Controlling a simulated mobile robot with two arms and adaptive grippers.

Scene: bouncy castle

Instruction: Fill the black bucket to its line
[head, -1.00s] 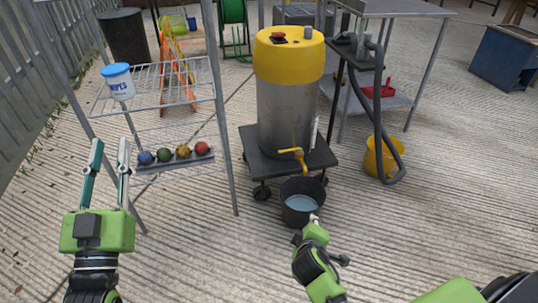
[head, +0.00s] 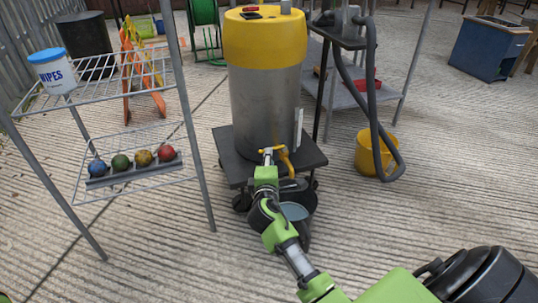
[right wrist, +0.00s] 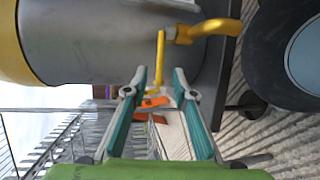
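The black bucket (head: 309,222) stands on the concrete below the tank's yellow tap (head: 285,160), partly hidden by my right arm. Pale water (head: 294,211) shows inside it; I cannot make out the line. The bucket also shows at the right edge of the right wrist view (right wrist: 265,60). My right gripper (head: 268,157) is at the tap. In the right wrist view its two fingers (right wrist: 160,75) are apart, with the yellow tap handle (right wrist: 160,55) in line with the gap between their tips. No stream is visible from the spout. My left gripper is out of view.
The steel tank (head: 262,110) with a yellow top stands on a dark wheeled platform (head: 230,160). A wire rack (head: 192,130) with coloured balls and a wipes tub (head: 52,72) is at left. A grey hose (head: 375,110) and yellow bucket (head: 367,155) are at right.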

